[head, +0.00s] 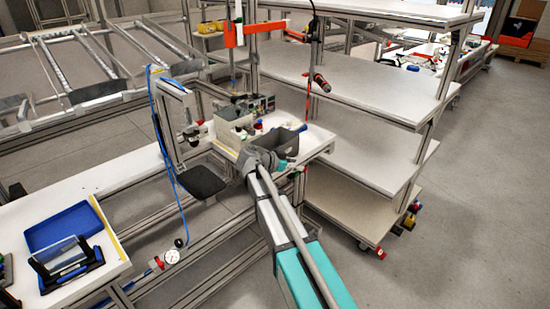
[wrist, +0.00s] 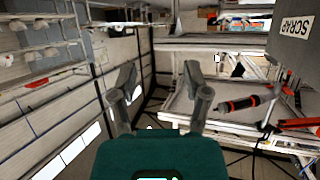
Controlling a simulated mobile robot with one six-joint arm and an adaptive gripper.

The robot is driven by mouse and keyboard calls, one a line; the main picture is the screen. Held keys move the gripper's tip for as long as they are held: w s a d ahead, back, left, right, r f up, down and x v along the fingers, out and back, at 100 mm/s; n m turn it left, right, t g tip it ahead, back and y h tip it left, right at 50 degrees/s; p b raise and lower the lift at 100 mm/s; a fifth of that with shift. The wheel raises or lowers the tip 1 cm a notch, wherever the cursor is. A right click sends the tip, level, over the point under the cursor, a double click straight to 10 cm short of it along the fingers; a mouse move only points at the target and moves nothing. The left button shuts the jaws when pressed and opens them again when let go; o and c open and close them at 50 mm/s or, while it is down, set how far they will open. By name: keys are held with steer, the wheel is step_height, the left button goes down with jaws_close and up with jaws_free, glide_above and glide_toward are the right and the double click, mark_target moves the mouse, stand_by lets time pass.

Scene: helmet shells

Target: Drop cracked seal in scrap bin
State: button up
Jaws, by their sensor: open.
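My gripper (wrist: 160,75) is open in the wrist view, with its two grey fingers apart and nothing between them. The scrap bin (wrist: 283,58) shows as a grey wall with a white SCRAP label at the upper right of that view, apart from the fingers. In the head view, a dark grey bin (head: 290,146) stands on the white bench just beyond my arm's end; its label is not visible there. My arm's end covers part of that area, and the fingertips are hidden in the head view. I cannot make out the cracked seal in either view.
A light-coloured bin (head: 232,133) stands left of the dark one, with small parts around it. A black pad (head: 203,181) juts out from the bench front. A red-and-black tool (head: 322,83) hangs above. White shelves (head: 365,85) rise to the right; open floor lies beyond.

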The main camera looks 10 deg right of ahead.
steer(key=s+d+f+b, duration=0.1)
steer(key=s+f+b, duration=0.3)
steer(key=f+b, duration=0.7)
steer(key=shift+f+b, duration=0.35)
steer(key=shift+f, duration=0.3)
steer(key=shift+g, duration=0.3)
steer(key=s+a+f+n+g+y, duration=0.2)
steer(key=s+f+n+y, duration=0.45)
steer(key=s, duration=0.45)
steer(key=s+a+f+n+g+y, duration=0.1)
steer(key=s+f+n+y, duration=0.45)
steer(key=s+n, duration=0.4)
step_height(320, 180, up, 23)
steer(key=s+m+p, duration=0.1)
steer(key=p, duration=2.1)
steer(key=shift+a+y+p, duration=0.2)
steer(key=shift+y+p, duration=0.2)
steer(key=shift+r, duration=0.1)
